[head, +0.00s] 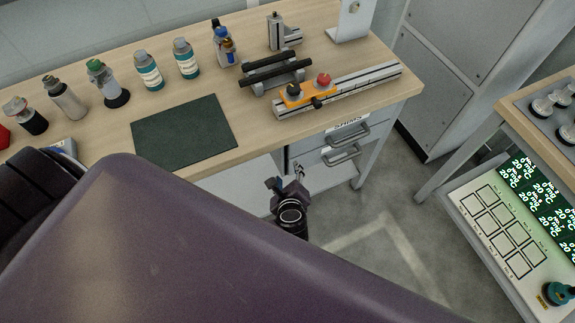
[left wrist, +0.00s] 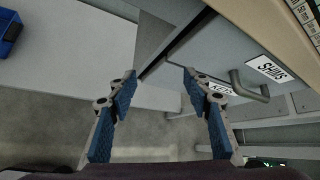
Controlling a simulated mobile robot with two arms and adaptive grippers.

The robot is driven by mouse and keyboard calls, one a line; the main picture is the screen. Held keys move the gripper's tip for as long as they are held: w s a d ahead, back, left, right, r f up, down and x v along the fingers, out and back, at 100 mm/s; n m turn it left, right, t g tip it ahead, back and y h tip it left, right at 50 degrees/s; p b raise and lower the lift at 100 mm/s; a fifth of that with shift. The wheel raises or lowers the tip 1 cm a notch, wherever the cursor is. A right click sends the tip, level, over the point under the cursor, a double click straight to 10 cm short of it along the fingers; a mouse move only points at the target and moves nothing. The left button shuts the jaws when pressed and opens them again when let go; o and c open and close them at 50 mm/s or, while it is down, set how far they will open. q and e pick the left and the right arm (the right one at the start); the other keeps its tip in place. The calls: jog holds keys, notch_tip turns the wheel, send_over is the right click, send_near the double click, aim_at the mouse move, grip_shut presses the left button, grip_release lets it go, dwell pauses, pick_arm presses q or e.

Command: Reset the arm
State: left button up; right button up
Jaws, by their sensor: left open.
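My left gripper (head: 287,186) is in the middle of the head view, in front of the workbench (head: 330,50) and below its top edge. In the left wrist view its two blue-padded fingers (left wrist: 160,88) are spread apart with nothing between them. The drawers labelled SHIMS (head: 345,125) are just to the right of it in the head view, and their handle (left wrist: 250,88) shows in the left wrist view. I cannot tell the exact gap to the drawer fronts. A large purple arm part of mine covers the lower head view. My right gripper is not in view.
The bench carries a dark green mat (head: 184,131), several bottles (head: 149,71) and a metal rail (head: 350,88) with orange and red parts. A second bench with a lit control panel (head: 515,220) stands at the right. Open floor (head: 390,235) lies between them.

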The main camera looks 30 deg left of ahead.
pick_arm(q)
jog(key=shift+s+f, duration=0.15)
jog(key=shift+f, duration=0.1)
dwell(0.4)
jog(key=s+a+f+n+g+h+b, duration=0.1)
jog(key=s+f+n+g+h, duration=0.2)
jog(key=s+f, duration=0.65)
jog(key=s+a+f+n+g, duration=0.1)
jog(key=s+f+n+g, duration=0.35)
jog(key=f, duration=0.85)
jog(key=s+f+n+h, duration=0.1)
jog(key=s+f+n, duration=0.3)
jog(key=s, duration=0.7)
jog(key=s+f+n+h, duration=0.1)
jog(key=s+f+n, duration=0.4)
jog(key=s+n, duration=0.3)
jog(key=s+a+g, duration=0.1)
jog(key=s, duration=0.2)
jog(key=shift+s+f+b, duration=0.25)
jog(key=shift+s+b, duration=0.05)
jog(key=shift+b, duration=0.1)
